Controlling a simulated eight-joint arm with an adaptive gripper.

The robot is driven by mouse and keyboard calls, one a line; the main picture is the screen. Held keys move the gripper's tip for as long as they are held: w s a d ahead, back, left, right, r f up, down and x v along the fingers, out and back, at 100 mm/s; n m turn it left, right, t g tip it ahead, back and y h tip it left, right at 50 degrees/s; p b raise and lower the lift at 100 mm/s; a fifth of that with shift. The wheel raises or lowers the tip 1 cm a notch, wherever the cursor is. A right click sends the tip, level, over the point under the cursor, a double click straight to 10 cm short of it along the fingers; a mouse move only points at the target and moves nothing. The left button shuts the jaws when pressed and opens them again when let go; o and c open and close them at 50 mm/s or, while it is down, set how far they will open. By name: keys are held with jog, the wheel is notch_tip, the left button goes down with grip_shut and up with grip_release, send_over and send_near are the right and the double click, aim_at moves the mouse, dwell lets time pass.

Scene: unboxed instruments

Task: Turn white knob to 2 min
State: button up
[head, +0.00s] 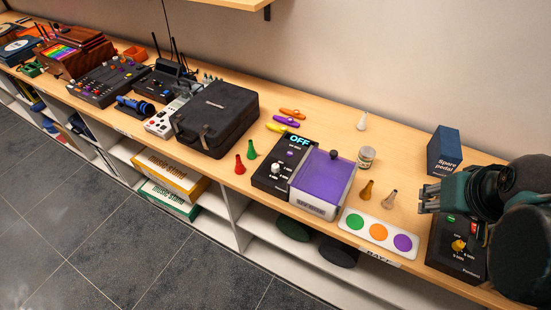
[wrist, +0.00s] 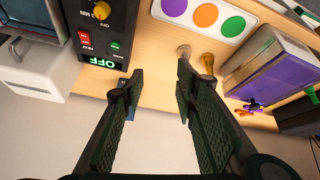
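My gripper (head: 430,196) is at the right in the head view, well right of this knob, above the bench. In the wrist view my gripper (wrist: 161,82) has its two dark fingers spread apart with nothing between them. The white knob cannot be made out there.
A black box with a yellow knob (head: 458,245) stands below my gripper. A black case (head: 217,117) lies left.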

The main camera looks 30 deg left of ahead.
jog(key=w+a+r+n+g+p, duration=0.2)
jog(key=w+a+n+p, duration=0.15)
jog(key=a, duration=0.55)
jog(key=n+g+p, duration=0.3)
jog(key=n+p, duration=0.5)
jog(key=p, duration=0.1)
send_near(275, 166)
jog(key=shift+m, duration=0.25)
jog(key=w+d+r, duration=0.1)
jog(key=d, duration=0.2)
jog(key=w+d+r, duration=0.1)
jog(key=w+d, duration=0.1)
jog(key=d, duration=0.1)
jog(key=w+d+r, duration=0.1)
jog(key=w+d, duration=0.1)
jog(key=d, duration=0.2)
jog(key=shift+d+r, duration=0.1)
jog(key=shift+r, duration=0.1)
jog(key=s+a+f+n+p, duration=0.1)
jog(key=a, duration=0.2)
jog(key=s+a+f+n+p, duration=0.1)
jog(key=a, duration=0.2)
jog(key=s+a+f+n+h+p, duration=0.1)
jog(key=a, duration=0.3)
jog(key=shift+s+a+f+g, duration=0.15)
jog(key=shift+s+f+g, duration=0.15)
jog(key=shift+f+g, duration=0.1)
jog(key=shift+s+a+f+n, duration=0.2)
jog(key=shift+s+a+n, duration=0.05)
jog(key=shift+a+n, duration=0.1)
